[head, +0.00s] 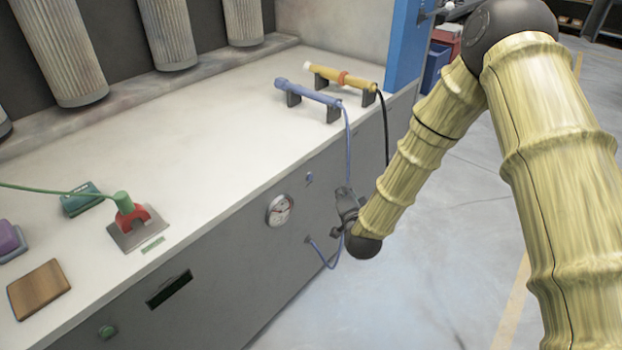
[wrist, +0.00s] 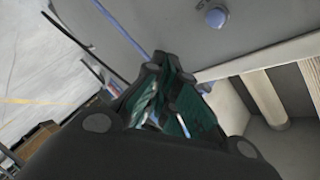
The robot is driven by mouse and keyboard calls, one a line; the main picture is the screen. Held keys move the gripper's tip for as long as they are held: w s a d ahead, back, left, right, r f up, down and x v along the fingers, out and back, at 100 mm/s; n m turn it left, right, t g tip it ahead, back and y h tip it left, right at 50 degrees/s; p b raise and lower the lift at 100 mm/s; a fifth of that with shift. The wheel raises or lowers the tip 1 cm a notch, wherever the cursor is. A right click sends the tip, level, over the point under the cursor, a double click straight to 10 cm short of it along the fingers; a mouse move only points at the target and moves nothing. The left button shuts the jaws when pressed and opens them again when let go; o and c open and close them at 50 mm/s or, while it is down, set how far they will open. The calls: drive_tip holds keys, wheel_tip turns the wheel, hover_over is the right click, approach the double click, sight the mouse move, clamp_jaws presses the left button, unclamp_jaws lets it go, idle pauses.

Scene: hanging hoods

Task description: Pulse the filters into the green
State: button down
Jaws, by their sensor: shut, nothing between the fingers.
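Several pleated filters hang over the back of the bench, among them one at the left (head: 65,50), one in the middle (head: 166,35) and one at the right (head: 243,20). A round dial gauge (head: 280,210) is on the grey front panel; its needle and colour zones are too small to read. A small blue button (head: 309,178) is up and right of it and also shows in the wrist view (wrist: 215,17). My gripper (head: 344,203) is shut and empty in front of the panel, right of the gauge, apparently apart from the button.
Blue (head: 310,92) and yellow (head: 345,79) wands rest on brackets on the bench top (head: 215,115). A blue hose (head: 348,150) hangs close to my gripper. A red clamp with a green plug (head: 127,212) is at the left. Open floor lies right.

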drive_tip(key=w+a, duration=0.4)
drive_tip(key=a, duration=0.2)
drive_tip(key=shift+w+a+b, duration=0.25)
drive_tip(key=shift+w+b, duration=0.1)
drive_tip(key=shift+w, duration=0.05)
drive_tip(key=shift+a, duration=0.1)
idle(1.3)
drive_tip(key=shift+w+a, duration=0.2)
drive_tip(key=shift+a, duration=0.05)
drive_tip(key=shift+w+a, duration=0.25)
drive_tip(key=shift+a, duration=0.05)
idle(1.0)
drive_tip(key=shift+s+d, duration=0.5)
drive_tip(key=shift+d, duration=0.15)
drive_tip(key=shift+d, duration=0.1)
idle(0.4)
drive_tip(key=s+d, duration=0.1)
drive_tip(key=d, duration=0.1)
drive_tip(key=s+d, duration=0.1)
drive_tip(key=s, duration=0.1)
drive_tip(key=shift+d, duration=0.4)
